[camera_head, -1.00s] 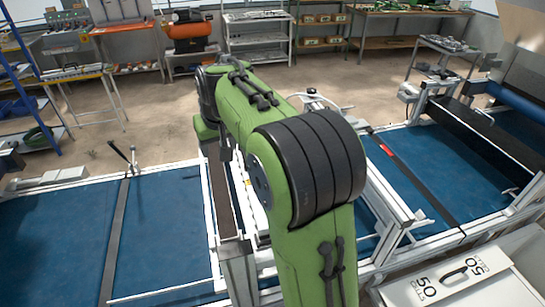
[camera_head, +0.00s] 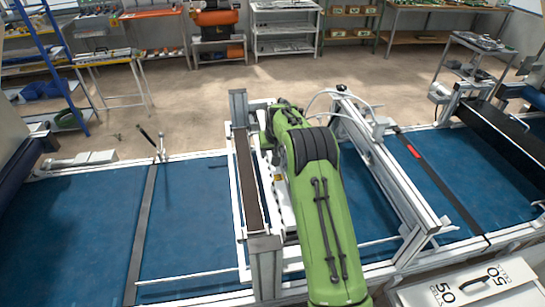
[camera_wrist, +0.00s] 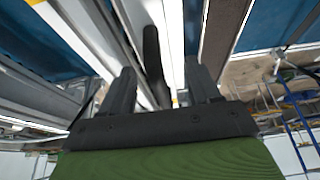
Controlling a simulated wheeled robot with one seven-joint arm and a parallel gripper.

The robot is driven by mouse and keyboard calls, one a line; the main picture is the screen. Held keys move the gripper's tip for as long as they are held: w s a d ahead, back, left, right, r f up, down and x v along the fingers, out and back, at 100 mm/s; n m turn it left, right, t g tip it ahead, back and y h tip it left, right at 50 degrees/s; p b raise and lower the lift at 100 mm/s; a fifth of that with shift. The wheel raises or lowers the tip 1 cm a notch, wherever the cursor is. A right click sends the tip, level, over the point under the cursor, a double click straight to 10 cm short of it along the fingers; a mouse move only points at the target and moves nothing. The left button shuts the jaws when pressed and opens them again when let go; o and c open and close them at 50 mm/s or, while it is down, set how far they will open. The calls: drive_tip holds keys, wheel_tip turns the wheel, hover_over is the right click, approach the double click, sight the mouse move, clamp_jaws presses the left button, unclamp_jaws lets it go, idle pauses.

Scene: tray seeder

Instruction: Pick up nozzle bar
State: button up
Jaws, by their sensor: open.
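A long white bar with small yellow marks, which looks like the nozzle bar (camera_head: 283,205), lies along the seeder frame beside a dark brown beam (camera_head: 246,180). My green arm covers part of it in the head view. In the wrist view, my gripper (camera_wrist: 160,86) is open, its two dark fingers apart. A black upright piece, which looks like a handle (camera_wrist: 153,58), stands between the fingers, with the white bar (camera_wrist: 172,35) behind it. I cannot tell whether a finger touches the handle. The gripper itself is hidden in the head view.
A blue conveyor bed (camera_head: 190,220) runs left to right under the frame. A white rail frame (camera_head: 385,165) stands right of my arm. A thin hose (camera_head: 322,95) arches behind the arm. A white box marked 50 (camera_head: 475,285) is at the lower right.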

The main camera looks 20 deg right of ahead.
drive_tip(key=x, duration=0.3)
drive_tip(key=shift+w, duration=0.15)
drive_tip(key=shift+r, duration=0.1)
drive_tip(key=shift+c, duration=0.4)
drive_tip(key=c, duration=1.1)
drive_tip(key=shift+o, duration=0.2)
